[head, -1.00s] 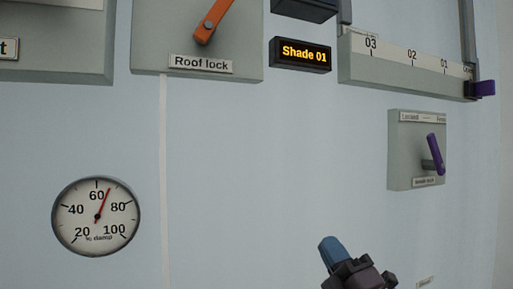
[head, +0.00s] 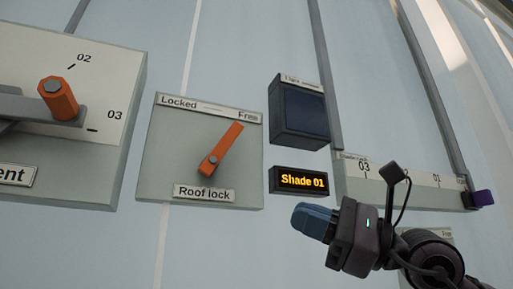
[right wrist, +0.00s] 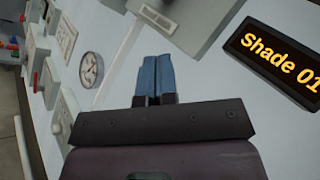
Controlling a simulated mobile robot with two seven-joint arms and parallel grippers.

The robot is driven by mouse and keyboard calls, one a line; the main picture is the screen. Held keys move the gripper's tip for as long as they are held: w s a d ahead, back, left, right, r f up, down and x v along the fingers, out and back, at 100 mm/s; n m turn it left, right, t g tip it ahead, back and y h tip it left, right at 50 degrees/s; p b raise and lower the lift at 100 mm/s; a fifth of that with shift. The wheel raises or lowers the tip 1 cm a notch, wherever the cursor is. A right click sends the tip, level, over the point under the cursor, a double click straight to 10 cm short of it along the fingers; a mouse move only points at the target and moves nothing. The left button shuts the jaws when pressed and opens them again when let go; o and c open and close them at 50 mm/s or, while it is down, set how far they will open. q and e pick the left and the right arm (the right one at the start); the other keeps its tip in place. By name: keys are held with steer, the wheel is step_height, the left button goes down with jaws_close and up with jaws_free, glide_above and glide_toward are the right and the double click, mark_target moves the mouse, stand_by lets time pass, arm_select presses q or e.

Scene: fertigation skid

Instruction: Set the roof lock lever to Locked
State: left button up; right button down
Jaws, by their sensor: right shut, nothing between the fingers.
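The roof lock lever (head: 224,146) is an orange bar on a grey panel (head: 160,160) labelled "Roof lock". It pivots near its lower end and leans up and right, its tip just below the "Free" mark. The "Locked" mark is at the panel's upper left. My right gripper (head: 299,219), with blue fingers, is right of and below this panel, under the "Shade 01" display, apart from the lever. In the right wrist view the fingers (right wrist: 156,78) are together with nothing between them. My left gripper is not in view.
The "Shade 01" display (head: 299,181) is just above my right gripper. A dark box (head: 300,112) is above that. A scale rail (head: 400,185) with a purple slider (head: 482,198) is at right. A panel with an orange knob (head: 58,98) is at left. The wall below the roof lock is clear.

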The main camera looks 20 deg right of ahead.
mark_target(220, 151)
steer(key=s+d+r+t+h, duration=0.3)
steer(key=r+t+h, duration=0.1)
steer(key=r, duration=0.4)
steer(key=shift+d+n+t, duration=0.2)
steer(key=shift+n+t, duration=0.1)
steer(key=shift+t, duration=0.2)
steer(key=shift+a, duration=0.1)
steer(key=x, duration=0.4)
steer(key=s+a+p+x, duration=0.1)
steer(key=x, duration=0.3)
steer(key=s+p+x, duration=0.1)
steer(key=x, duration=0.3)
steer(key=shift+w+a+r, duration=0.25)
steer(key=shift+a+r, duration=0.25)
steer(key=shift+r, duration=0.05)
